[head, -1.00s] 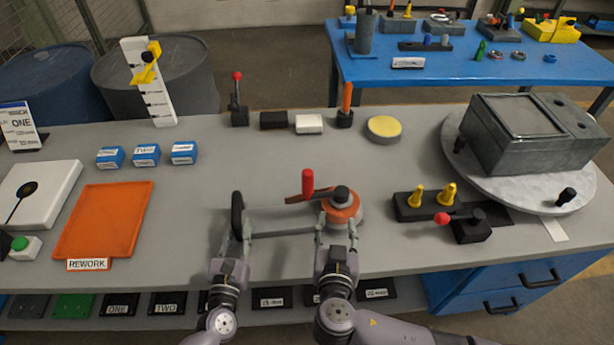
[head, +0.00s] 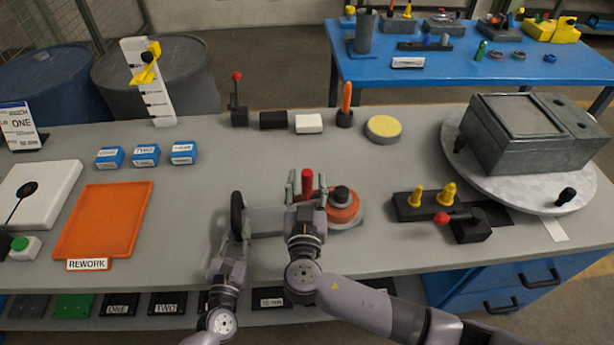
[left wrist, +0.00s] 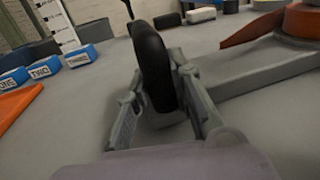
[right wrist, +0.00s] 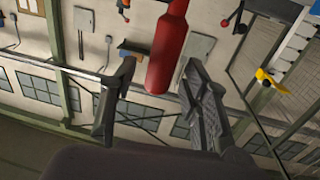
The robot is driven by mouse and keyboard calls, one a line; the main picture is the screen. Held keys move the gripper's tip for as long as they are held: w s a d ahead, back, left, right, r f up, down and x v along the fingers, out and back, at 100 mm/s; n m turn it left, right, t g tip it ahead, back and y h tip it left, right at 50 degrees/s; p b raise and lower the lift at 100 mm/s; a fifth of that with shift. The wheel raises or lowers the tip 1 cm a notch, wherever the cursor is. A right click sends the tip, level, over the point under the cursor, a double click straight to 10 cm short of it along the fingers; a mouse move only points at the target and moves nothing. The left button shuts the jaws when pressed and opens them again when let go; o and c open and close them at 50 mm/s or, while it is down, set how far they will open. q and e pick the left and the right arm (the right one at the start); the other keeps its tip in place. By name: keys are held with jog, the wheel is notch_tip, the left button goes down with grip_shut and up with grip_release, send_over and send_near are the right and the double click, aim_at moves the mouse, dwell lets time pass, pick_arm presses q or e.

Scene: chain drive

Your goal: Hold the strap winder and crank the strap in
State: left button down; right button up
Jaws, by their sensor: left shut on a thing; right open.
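The strap winder has an orange drum (head: 343,209) with a black hub, a grey bar (head: 266,221) running left, and a black grip (head: 237,214) at its left end. My left gripper (head: 237,236) is shut on the black grip; the left wrist view shows its fingers either side of the grip (left wrist: 155,68). The red crank handle (head: 307,183) stands upright at the drum's left. My right gripper (head: 306,188) is open, with the handle between its fingers; the right wrist view shows the red handle (right wrist: 168,45) between the spread fingers. The crank arm is mostly hidden behind the right gripper.
An orange REWORK tray (head: 100,222) lies left. Blue boxes (head: 146,155) and a row of small blocks (head: 309,124) stand farther back. A black block with yellow pegs (head: 424,205) and a red-knobbed lever (head: 462,222) sit right. The turntable (head: 545,195) carries a grey box.

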jog(key=shift+w+d, duration=0.1)
jog(key=shift+w, duration=0.9)
grip_shut()
